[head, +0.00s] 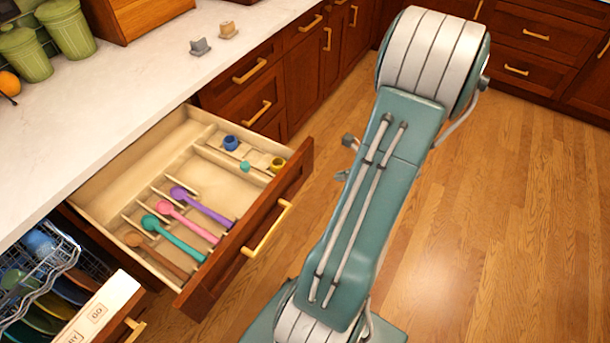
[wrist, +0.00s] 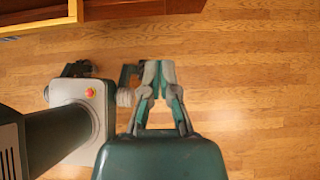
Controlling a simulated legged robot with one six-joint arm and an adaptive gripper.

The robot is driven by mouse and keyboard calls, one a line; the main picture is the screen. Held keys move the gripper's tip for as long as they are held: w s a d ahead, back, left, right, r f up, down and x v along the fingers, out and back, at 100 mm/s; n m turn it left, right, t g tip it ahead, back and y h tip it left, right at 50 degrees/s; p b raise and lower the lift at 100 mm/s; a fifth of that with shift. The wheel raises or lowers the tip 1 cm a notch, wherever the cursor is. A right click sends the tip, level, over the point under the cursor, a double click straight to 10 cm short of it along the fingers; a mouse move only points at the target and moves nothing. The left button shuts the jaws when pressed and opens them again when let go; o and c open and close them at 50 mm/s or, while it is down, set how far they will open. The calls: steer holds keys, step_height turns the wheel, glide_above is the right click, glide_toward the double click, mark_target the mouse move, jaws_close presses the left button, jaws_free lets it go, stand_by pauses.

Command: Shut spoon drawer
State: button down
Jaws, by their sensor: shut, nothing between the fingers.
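The spoon drawer (head: 230,245) is pulled out from under the counter in the head view. It has a dark red wood front and a brass handle (head: 266,228). Inside, brown, teal, pink and purple spoons (head: 190,222) lie in divided slots. My gripper (wrist: 159,70) is shut and empty above the wooden floor in the wrist view. In the head view it is mostly hidden behind my arm, to the right of the drawer front and apart from it. The drawer's edge (wrist: 40,26) seems to show at the top left of the wrist view.
An open dishwasher rack (head: 40,275) with dishes is at the lower left, beside a pulled-out panel with lettering (head: 97,310). Closed cabinets (head: 300,75) run along the counter behind. Green canisters (head: 68,28) stand on the counter. The wooden floor (head: 500,220) at right is clear.

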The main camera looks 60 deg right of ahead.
mark_target(300, 177)
steer(key=x, duration=0.3)
steer(key=w+r+x, duration=0.1)
steer(key=x, duration=0.6)
steer(key=shift+w+a+r, duration=0.1)
steer(key=shift+w+a, duration=0.25)
steer(key=shift+w, duration=0.2)
steer(key=shift+w+d, duration=0.1)
steer(key=shift+w, duration=0.25)
